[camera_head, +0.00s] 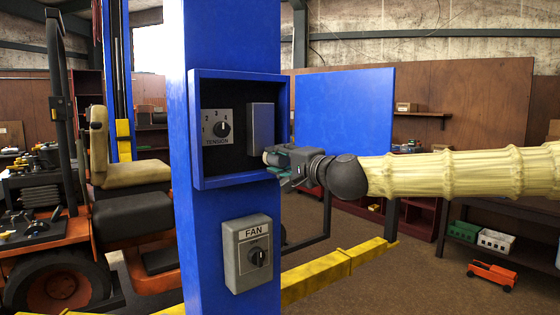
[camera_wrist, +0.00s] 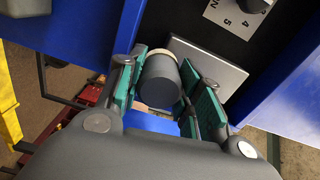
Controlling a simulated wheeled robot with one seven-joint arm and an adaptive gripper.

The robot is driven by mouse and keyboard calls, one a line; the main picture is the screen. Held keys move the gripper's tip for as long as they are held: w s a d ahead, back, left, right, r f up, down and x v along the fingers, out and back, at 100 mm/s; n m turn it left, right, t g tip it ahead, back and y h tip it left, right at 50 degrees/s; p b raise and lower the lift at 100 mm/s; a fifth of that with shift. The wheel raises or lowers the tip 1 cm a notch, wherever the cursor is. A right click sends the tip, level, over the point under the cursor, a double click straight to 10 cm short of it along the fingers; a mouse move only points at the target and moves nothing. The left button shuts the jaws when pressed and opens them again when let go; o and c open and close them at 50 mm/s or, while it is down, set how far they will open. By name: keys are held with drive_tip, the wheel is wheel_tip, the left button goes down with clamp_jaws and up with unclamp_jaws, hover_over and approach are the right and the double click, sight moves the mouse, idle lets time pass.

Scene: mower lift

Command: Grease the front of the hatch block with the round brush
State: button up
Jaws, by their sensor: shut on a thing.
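The hatch block (camera_head: 261,124) is an upright grey block inside the open blue hatch box, right of the tension dial. In the wrist view its flat grey face (camera_wrist: 222,72) lies just beyond my fingers. My gripper (camera_head: 276,160) is at the box's lower right edge, coming from the right. Its green-padded fingers are shut on the round brush (camera_wrist: 164,84), a short dark grey cylinder with a cream band. In the head view the fingers mostly hide the brush. It is close to the block's lower part; I cannot tell whether they touch.
The hatch box's blue rim (camera_head: 238,182) surrounds the block. The tension dial (camera_head: 218,128) is beside it on the left. The blue hatch door (camera_head: 345,108) stands open to the right. A fan switch box (camera_head: 250,262) sticks out below. A yellow lift arm (camera_head: 320,271) runs low behind.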

drive_tip(key=shift+x, duration=0.9)
drive_tip(key=shift+r, duration=0.1)
idle(0.3)
drive_tip(key=shift+s+r+p, duration=0.15)
drive_tip(key=shift+r+p, duration=0.5)
drive_tip(key=shift+r, duration=0.95)
wheel_tip(320, 180, up, 11)
drive_tip(key=p, duration=0.5)
drive_tip(key=shift+f, duration=0.2)
drive_tip(key=shift+f+b, duration=6.65)
drive_tip(key=shift+f, duration=0.45)
drive_tip(key=shift+a+r, duration=0.1)
